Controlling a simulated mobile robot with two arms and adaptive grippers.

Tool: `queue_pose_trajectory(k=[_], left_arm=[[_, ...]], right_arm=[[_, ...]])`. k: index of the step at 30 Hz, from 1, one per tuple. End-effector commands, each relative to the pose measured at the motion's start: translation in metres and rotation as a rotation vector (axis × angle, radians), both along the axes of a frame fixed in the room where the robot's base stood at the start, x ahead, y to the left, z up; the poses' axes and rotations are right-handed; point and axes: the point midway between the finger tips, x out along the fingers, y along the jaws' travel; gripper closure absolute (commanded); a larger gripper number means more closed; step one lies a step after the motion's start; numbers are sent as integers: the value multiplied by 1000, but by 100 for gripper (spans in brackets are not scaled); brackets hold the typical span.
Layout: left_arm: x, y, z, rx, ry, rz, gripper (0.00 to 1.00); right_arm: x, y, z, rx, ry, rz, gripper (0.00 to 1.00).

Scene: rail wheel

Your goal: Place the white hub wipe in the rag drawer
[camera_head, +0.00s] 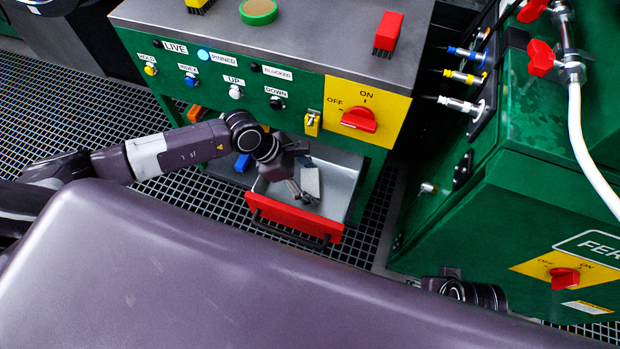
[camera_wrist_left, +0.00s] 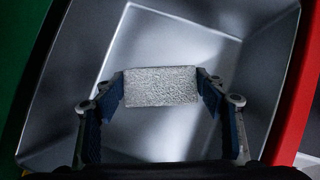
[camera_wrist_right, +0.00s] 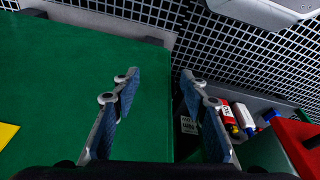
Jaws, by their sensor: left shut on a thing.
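The white hub wipe (camera_head: 311,182) is a small pale block in my left gripper (camera_head: 298,185), over the open rag drawer. In the left wrist view the wipe (camera_wrist_left: 161,86) spans between the two blue-padded fingers of the left gripper (camera_wrist_left: 164,92). The rag drawer has a red front (camera_head: 292,216) and a grey metal inside, which looks bare in the left wrist view (camera_wrist_left: 230,42). The wipe is inside the drawer's outline; its height above the floor of the drawer is unclear. My right gripper (camera_wrist_right: 160,88) is open and empty, beside a green cabinet; its fingers are not visible in the head view.
The green console (camera_head: 250,85) with knobs and a red switch stands above the drawer. A green cabinet (camera_head: 520,170) with hoses is at the right. A low shelf (camera_wrist_right: 262,103) holds bottles beside the red drawer front (camera_wrist_right: 298,140). Grating floor (camera_head: 90,105) is clear at left.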

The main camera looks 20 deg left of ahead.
Motion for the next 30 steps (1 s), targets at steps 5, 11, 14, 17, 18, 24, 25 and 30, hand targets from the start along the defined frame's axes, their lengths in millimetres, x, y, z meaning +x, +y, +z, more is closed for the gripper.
queue_pose_trajectory(k=[5, 11, 14, 17, 18, 24, 25, 30], left_arm=[[0, 0, 0, -1, 0, 0, 55], [0, 0, -1, -1, 0, 0, 21], [0, 0, -1, -1, 0, 0, 18], [0, 0, 0, -1, 0, 0, 18], [0, 0, 0, -1, 0, 0, 18], [1, 0, 3, -1, -1, 1, 18], [2, 1, 4, -1, -1, 1, 18], [6, 4, 17, 0, -2, 2, 18]], right_arm=[[0, 0, 1, -1, -1, 0, 60], [0, 0, 3, -1, -1, 0, 60], [0, 0, 3, -1, -1, -1, 60], [0, 0, 3, -1, -1, -1, 60], [0, 0, 3, -1, -1, -1, 60], [1, 0, 5, 1, -7, -1, 60], [2, 0, 3, 0, -7, 0, 60], [0, 1, -26, -1, 17, 3, 60]])
